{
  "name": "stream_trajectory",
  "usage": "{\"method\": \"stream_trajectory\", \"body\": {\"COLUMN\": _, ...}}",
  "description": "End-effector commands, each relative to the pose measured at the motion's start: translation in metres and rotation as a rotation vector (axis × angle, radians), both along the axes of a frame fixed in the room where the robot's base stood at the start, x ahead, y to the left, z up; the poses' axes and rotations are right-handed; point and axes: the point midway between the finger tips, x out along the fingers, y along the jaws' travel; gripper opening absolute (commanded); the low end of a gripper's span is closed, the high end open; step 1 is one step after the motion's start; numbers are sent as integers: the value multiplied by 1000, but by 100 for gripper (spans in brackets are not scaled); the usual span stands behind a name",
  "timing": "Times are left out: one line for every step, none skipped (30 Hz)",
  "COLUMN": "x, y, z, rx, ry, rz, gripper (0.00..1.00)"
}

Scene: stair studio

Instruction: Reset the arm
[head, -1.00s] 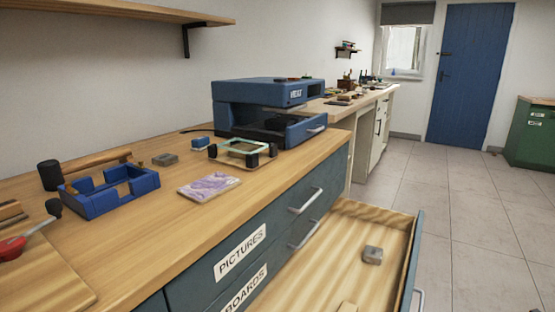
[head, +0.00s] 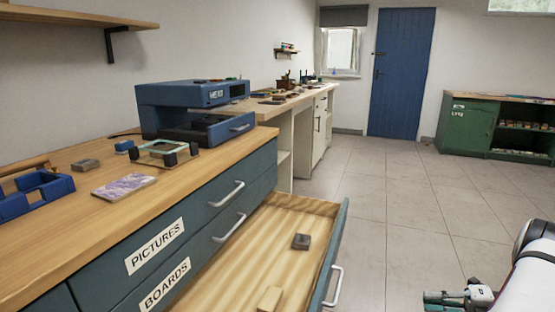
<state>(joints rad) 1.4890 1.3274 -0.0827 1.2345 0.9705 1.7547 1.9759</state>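My arm, with a white link, shows at the lower right of the head view. The end of my gripper (head: 447,299) is at the bottom edge, over the tiled floor to the right of the open drawer. It is cut off by the frame, and I cannot tell whether its fingers are open or shut.
The drawer (head: 336,250) stands open with a grey block (head: 301,241) and a wooden block (head: 270,298) inside. The worktop (head: 75,238) bears a blue machine (head: 190,95), a blue frame (head: 38,190) and a purple picture (head: 124,186). A green cabinet (head: 466,130) stands far right. Floor between is clear.

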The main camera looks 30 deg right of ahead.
Motion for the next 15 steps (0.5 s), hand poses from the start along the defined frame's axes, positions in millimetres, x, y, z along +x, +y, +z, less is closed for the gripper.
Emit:
{"method": "stream_trajectory", "body": {"x": 5, "y": 2, "z": 5, "rx": -13, "ry": -5, "rz": 16, "gripper": 18}}
{"method": "stream_trajectory", "body": {"x": 8, "y": 3, "z": 8, "rx": -23, "ry": -7, "rz": 25, "gripper": 18}}
{"method": "stream_trajectory", "body": {"x": 11, "y": 4, "z": 12, "rx": -34, "ry": -10, "rz": 37, "gripper": 18}}
{"method": "stream_trajectory", "body": {"x": 13, "y": 5, "z": 14, "rx": -44, "ry": -12, "rz": 47, "gripper": 18}}
{"method": "stream_trajectory", "body": {"x": 15, "y": 7, "z": 17, "rx": -54, "ry": -15, "rz": 56, "gripper": 18}}
{"method": "stream_trajectory", "body": {"x": 19, "y": 8, "z": 22, "rx": -68, "ry": -19, "rz": 72, "gripper": 18}}
{"method": "stream_trajectory", "body": {"x": 21, "y": 10, "z": 25, "rx": -79, "ry": -22, "rz": 83, "gripper": 18}}
{"method": "stream_trajectory", "body": {"x": 24, "y": 12, "z": 29, "rx": -90, "ry": -26, "rz": 96, "gripper": 18}}
{"method": "stream_trajectory", "body": {"x": 29, "y": 14, "z": 35, "rx": -110, "ry": -31, "rz": 115, "gripper": 18}}
{"method": "stream_trajectory", "body": {"x": 32, "y": 16, "z": 39, "rx": -123, "ry": -36, "rz": 130, "gripper": 18}}
{"method": "stream_trajectory", "body": {"x": 36, "y": 19, "z": 44, "rx": -140, "ry": -42, "rz": 147, "gripper": 18}}
{"method": "stream_trajectory", "body": {"x": 41, "y": 23, "z": 51, "rx": -161, "ry": -48, "rz": 171, "gripper": 18}}
{"method": "stream_trajectory", "body": {"x": 46, "y": 26, "z": 57, "rx": -181, "ry": -54, "rz": 191, "gripper": 18}}
{"method": "stream_trajectory", "body": {"x": 50, "y": 29, "z": 62, "rx": -198, "ry": -61, "rz": 210, "gripper": 18}}
{"method": "stream_trajectory", "body": {"x": 56, "y": 34, "z": 70, "rx": -226, "ry": -71, "rz": 239, "gripper": 18}}
